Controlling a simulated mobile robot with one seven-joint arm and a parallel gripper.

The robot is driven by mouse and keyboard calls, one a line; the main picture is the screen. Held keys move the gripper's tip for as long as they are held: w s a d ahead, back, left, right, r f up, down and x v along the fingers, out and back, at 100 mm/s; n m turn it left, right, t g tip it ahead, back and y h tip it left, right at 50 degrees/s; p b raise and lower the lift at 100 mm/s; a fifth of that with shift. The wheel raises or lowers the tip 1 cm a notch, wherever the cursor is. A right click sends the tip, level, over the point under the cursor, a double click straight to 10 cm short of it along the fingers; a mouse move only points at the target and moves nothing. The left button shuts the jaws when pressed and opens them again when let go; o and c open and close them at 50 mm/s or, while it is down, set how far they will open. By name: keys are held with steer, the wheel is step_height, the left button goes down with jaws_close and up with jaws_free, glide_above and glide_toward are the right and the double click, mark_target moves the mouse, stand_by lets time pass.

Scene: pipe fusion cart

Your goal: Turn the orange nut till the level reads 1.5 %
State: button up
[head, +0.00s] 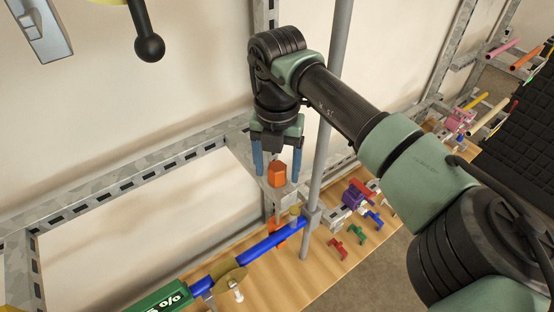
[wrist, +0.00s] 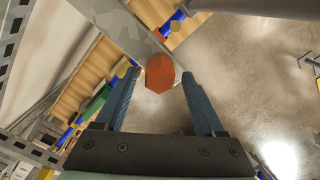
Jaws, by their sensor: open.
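The orange nut (head: 277,174) sits upright on a grey metal bracket of the frame. It also shows in the wrist view (wrist: 160,73). My gripper (head: 277,178) points down over it, with its two blue fingers open on either side of the nut. In the wrist view the nut lies between the fingertips, with a gap to each finger, and I see no contact. The level, a green box (head: 160,299) with a "%" sign, is cut off by the lower left edge in the head view. Its number cannot be read.
A grey upright pole (head: 323,140) stands close to the right of my gripper. A blue pipe (head: 255,249) runs below the nut over a wooden board (head: 290,280). Red, green, blue and purple fittings lie to the right. A metal rail (head: 130,165) runs to the left.

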steer(key=shift+f, duration=0.25)
steer(key=shift+c, duration=0.2)
jaws_close()
steer(key=shift+n+b, duration=0.3)
steer(key=shift+b, duration=0.1)
